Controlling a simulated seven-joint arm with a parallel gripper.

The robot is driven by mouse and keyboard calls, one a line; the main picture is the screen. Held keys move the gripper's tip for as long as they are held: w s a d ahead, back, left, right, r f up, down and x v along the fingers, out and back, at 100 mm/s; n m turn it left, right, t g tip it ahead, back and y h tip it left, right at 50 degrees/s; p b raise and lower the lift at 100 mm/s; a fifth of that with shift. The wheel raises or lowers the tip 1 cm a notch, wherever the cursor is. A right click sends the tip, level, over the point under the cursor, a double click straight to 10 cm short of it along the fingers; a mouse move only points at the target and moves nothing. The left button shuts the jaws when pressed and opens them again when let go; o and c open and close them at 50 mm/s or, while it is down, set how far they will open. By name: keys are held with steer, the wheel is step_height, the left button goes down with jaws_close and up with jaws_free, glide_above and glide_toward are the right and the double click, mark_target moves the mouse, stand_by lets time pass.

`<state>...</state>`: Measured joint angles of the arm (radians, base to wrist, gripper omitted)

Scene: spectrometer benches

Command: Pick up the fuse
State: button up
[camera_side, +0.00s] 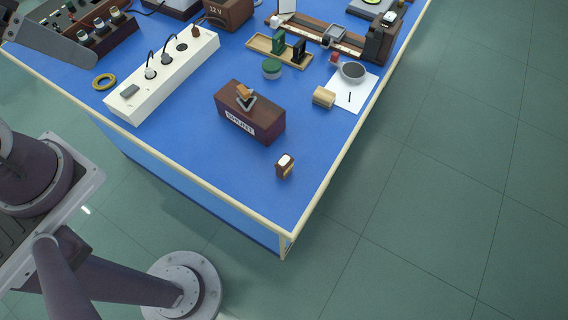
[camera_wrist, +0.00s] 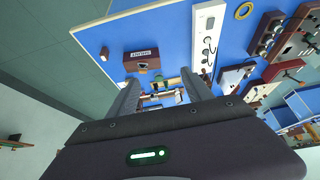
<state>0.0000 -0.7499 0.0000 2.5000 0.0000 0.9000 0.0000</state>
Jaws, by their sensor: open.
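No part is clearly labelled as the fuse, and I cannot tell for sure which one it is. A small tan block with rounded sides (camera_side: 323,97) lies on the blue bench beside a white sheet. A small brown block with a white top (camera_side: 285,166) stands alone near the front corner; it also shows in the wrist view (camera_wrist: 104,53). My gripper (camera_wrist: 162,80) is open and empty in the wrist view, high above the bench. Its fingers overlap the view of the parts beyond them.
A brown box marked SHUNT (camera_side: 250,113) stands mid-bench. Bare blue surface (camera_side: 215,155) lies toward the front corner.

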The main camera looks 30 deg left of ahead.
steer(key=w+d+f+n+g+h, duration=0.2)
steer(key=w+d+f+g+h, duration=0.15)
steer(key=d+g+h, duration=0.35)
steer(key=w+d+f+n+g+h, duration=0.2)
steer(key=d+f+g+h, duration=0.25)
steer(key=d, duration=0.35)
steer(key=w+d+f+n+t+h, duration=0.35)
steer(key=w+f+n+h, duration=0.35)
steer(key=f+n, duration=0.3)
steer(key=n+t+y, duration=0.1)
steer(key=n+t, duration=0.6)
glide_toward(284, 161)
steer(key=x, duration=0.3)
steer(key=shift+w+d+f, duration=0.1)
steer(key=shift+d+f, duration=0.05)
steer(key=shift+d, duration=0.25)
steer(key=x, duration=0.6)
steer(key=shift+w+d, duration=0.1)
steer(key=shift+w, duration=0.05)
jaws_close()
